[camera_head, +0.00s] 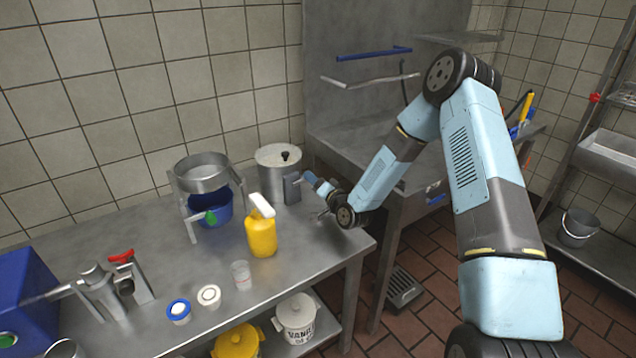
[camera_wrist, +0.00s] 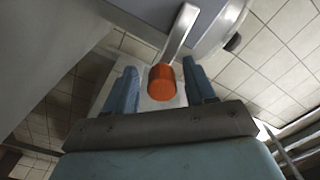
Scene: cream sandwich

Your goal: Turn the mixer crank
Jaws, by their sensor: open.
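The mixer (camera_head: 275,178) is a steel cylinder with a dark-knobbed lid at the back of the steel table, with a grey box on its right side. In the wrist view, a pale metal crank arm (camera_wrist: 180,32) comes off the mixer and ends in an orange handle (camera_wrist: 161,83). My gripper (camera_wrist: 162,90) is open, with one blue finger on each side of the orange handle and gaps visible between. In the head view my gripper (camera_head: 312,182) is just right of the mixer's grey box; the orange handle is hidden there.
A yellow bottle (camera_head: 261,236), a blue bowl (camera_head: 208,209) under a sieve stand and small cups stand left of the mixer. A press with a red handle (camera_head: 121,256) is farther left. A steel sink unit (camera_head: 365,138) is behind my arm. The table's front right corner is clear.

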